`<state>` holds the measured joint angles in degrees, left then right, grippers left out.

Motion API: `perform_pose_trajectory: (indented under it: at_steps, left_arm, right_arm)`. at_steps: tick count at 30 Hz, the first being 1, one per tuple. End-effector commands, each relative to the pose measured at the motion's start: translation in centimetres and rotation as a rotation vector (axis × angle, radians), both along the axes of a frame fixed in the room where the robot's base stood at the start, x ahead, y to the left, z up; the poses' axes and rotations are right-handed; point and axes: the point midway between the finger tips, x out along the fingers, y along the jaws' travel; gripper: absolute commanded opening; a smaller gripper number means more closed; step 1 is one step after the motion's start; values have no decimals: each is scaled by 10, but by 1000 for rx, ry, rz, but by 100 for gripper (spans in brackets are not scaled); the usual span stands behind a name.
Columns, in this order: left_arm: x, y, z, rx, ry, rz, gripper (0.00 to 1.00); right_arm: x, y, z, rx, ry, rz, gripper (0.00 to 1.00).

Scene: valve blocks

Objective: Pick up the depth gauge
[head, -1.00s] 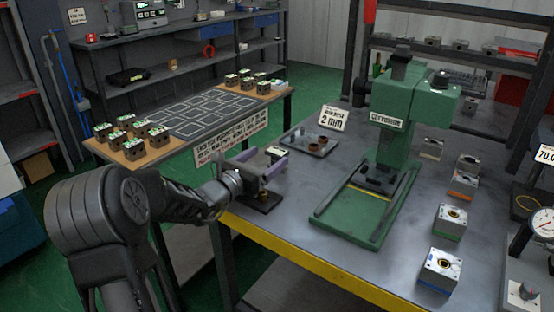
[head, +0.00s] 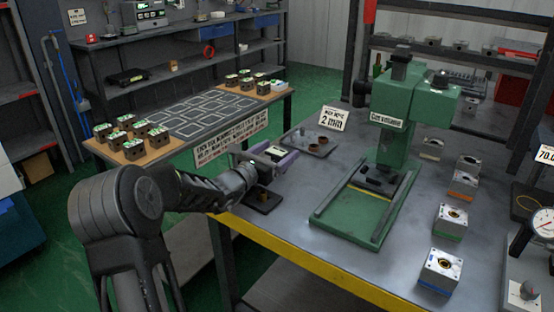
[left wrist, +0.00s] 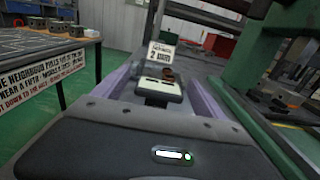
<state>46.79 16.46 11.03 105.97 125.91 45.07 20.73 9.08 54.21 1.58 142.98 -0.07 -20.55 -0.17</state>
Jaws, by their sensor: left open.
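In the left wrist view the gripper (left wrist: 165,88) is open, and a small grey piece with white marks (left wrist: 157,89) shows between the fingers. This may be the depth gauge; it also shows as a pale piece in the head view (head: 275,152). I see no finger clearly touching it. My right gripper is out of view.
A tray (head: 325,152) with brown rings and a "2 mm" sign (head: 333,119) stand just beyond. A green press (head: 390,140) is to the right, with several valve blocks (head: 440,268) past it. A dial (head: 546,222) stands at the right edge.

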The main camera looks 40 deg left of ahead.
Motion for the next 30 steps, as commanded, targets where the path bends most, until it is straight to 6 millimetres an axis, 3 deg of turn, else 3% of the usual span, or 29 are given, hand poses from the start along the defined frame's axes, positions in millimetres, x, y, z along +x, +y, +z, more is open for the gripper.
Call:
perform_pose_trajectory:
  at_steps: [10,30]
  left_arm:
    - [0,0,0,0,0,0,80]
    - [0,0,0,0,0,0,25]
  right_arm:
    - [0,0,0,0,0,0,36]
    - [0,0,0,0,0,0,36]
